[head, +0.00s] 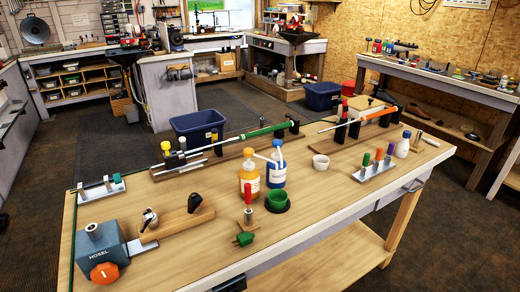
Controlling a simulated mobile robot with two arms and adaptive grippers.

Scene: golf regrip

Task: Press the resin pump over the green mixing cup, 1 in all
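Two pump bottles stand side by side near the middle of the workbench: an orange bottle (249,177) on the left and a blue bottle (275,172) on the right. Both have pump heads and pale labels, too small to read. I cannot tell which holds resin. A green cup (277,196) sits in a dark round base just in front of the blue bottle, apart from the pump spouts as far as I can tell. Its inside looks dark, and I cannot tell whether it holds anything. Neither of my grippers is in view.
A red-handled tool (248,200) stands upright in a small wooden block left of the green cup. A green object (244,239) lies in front. A white cup (321,161) is to the right. Golf clubs rest in holders behind. The front middle of the workbench (200,255) is clear.

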